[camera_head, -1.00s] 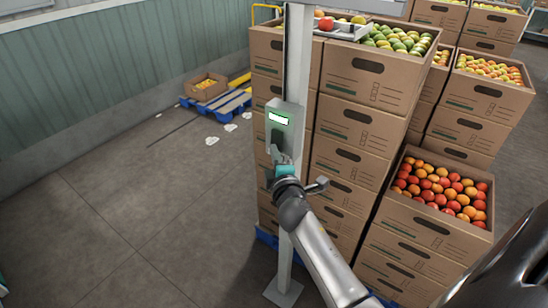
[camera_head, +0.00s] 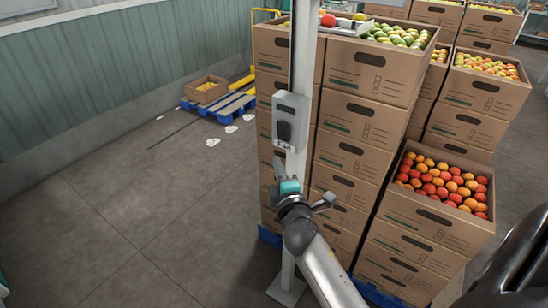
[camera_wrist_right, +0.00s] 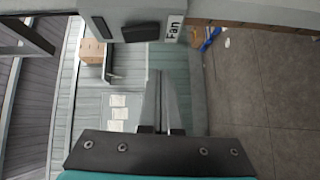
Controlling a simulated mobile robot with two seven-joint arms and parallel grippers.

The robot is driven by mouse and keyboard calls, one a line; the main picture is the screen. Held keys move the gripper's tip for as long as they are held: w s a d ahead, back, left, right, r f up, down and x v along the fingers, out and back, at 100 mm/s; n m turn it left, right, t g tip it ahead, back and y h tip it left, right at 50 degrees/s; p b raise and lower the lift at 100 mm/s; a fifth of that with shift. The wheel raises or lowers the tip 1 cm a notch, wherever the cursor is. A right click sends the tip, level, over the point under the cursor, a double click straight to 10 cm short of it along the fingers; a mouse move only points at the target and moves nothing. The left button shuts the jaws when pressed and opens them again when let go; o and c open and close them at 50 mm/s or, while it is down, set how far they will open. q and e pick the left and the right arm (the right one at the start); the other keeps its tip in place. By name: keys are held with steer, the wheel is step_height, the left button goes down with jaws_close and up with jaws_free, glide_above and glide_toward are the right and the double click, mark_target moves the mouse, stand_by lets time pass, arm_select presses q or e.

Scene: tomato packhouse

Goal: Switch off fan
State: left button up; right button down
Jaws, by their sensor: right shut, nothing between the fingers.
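The fan switch (camera_head: 290,120) is a grey box on a white post, with a dark rocker and a "Fan" label below it. Its small display is dark. My right gripper (camera_head: 283,163) is shut and empty, a little below the box and apart from the rocker. In the right wrist view the switch box (camera_wrist_right: 98,22) shows sideways at the top, with its dark rocker and the "Fan" label. The shut fingers (camera_wrist_right: 158,85) point up toward it there. My left gripper is not in view.
The white post (camera_head: 297,222) stands on the floor in front of stacked cardboard boxes (camera_head: 369,104) of fruit. A box of red and orange fruit (camera_head: 437,241) is at the right. A blue pallet (camera_head: 230,106) lies at the back left.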

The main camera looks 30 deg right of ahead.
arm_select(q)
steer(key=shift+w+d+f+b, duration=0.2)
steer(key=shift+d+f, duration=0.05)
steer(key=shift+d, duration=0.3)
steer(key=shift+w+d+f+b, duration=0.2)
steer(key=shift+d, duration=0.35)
arm_select(e)
steer(key=v, duration=0.5)
steer(key=shift+s+a+f, duration=0.15)
steer(key=shift+s+f, duration=0.05)
steer(key=shift+f, duration=0.1)
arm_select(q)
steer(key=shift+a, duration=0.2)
